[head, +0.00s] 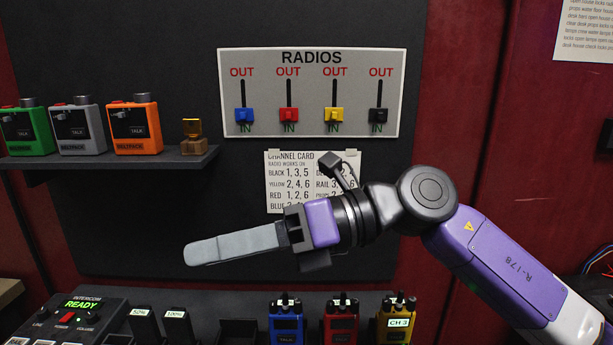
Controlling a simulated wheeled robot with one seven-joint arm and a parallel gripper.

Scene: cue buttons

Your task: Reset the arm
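My purple and black arm reaches in from the lower right. My gripper (190,254) points left, in front of the dark back panel and above the lower counter. Its grey fingers show side-on and overlap, so I cannot tell whether they are open or shut. Nothing shows held at the fingertips. The arm and gripper cover part of the white channel card (285,175).
A RADIOS board (312,58) has blue, red, yellow and black sliders, all down at IN. Green, grey and orange beltpacks (134,126) sit on the left shelf. Below are an intercom (70,322) reading READY, and blue, red and yellow radios (341,325).

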